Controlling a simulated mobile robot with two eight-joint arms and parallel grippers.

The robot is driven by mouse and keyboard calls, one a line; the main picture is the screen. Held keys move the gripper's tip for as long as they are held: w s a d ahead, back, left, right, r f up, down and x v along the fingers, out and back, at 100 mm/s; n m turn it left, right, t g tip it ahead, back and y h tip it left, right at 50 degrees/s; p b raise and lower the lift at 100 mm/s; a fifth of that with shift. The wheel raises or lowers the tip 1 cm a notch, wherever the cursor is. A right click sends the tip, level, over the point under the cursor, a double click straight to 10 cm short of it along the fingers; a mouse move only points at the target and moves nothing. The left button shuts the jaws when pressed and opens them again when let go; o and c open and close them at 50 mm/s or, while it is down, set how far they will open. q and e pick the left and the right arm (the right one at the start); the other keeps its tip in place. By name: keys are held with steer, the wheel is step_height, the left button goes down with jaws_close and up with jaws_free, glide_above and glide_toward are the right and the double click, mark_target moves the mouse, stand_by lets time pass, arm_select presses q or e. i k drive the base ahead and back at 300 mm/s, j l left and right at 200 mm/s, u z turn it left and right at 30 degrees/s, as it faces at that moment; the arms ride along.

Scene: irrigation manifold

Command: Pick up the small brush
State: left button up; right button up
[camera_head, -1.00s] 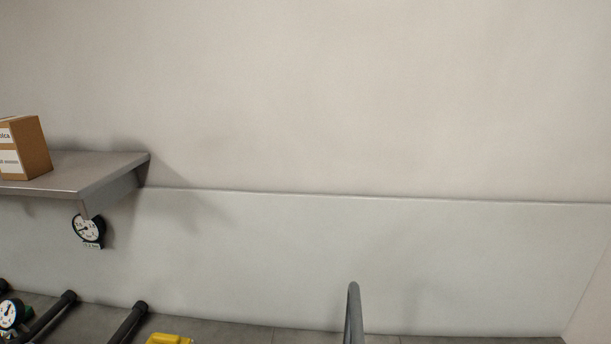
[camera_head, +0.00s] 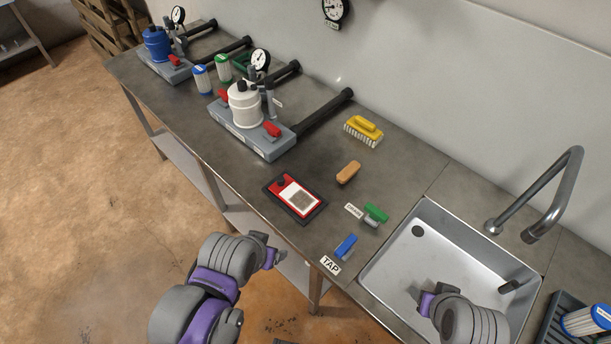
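A small tan block-shaped item (camera_head: 348,172), which looks like a small wooden-backed brush, lies on the grey worktop right of the red device; no bristles show on it. A larger yellow brush (camera_head: 364,130) with white bristles sits behind it, near the wall. My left gripper (camera_head: 274,252) is in front of the worktop's front edge, away from both brushes. My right gripper (camera_head: 424,299) is over the sink, also away from both. Both grippers are too small in view to tell open from shut, and nothing shows held in either.
A red-and-white device (camera_head: 295,197) lies on a dark mat. A white filter housing (camera_head: 245,105) stands on the left. Worktop around the tan item is clear.

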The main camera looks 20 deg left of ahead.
mark_target(350, 170)
steer(key=j+u, duration=0.1)
steer(key=k+j, duration=0.1)
steer(key=j, duration=0.15)
steer(key=k+j, duration=0.1)
steer(key=j, duration=0.15)
steer(key=j+z, duration=0.15)
steer(key=j, duration=0.95)
steer(key=i+j+z, duration=0.25)
steer(key=i+j, duration=0.5)
steer(key=i, duration=0.3)
